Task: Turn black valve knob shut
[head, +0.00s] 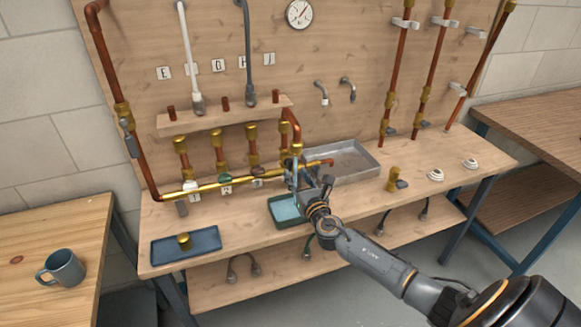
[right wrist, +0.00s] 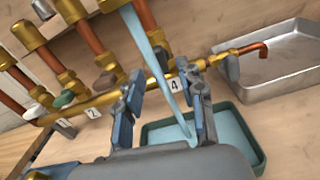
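The brass manifold pipe (head: 235,183) runs across the bench, with a white knob (head: 192,186), a green knob (head: 225,177) and a brownish knob (head: 258,172) along it. In the head view the right gripper (head: 303,178) blocks this spot. A light blue water stream (right wrist: 152,55) falls past the gripper. My left gripper is out of view.
A green tray holding water (head: 284,209) sits below the gripper. A metal basin (head: 368,168) is to the right, beside a copper spout (right wrist: 258,48). A blue tray (head: 207,245) with a brass fitting lies front left. Copper risers stand behind the pipe.

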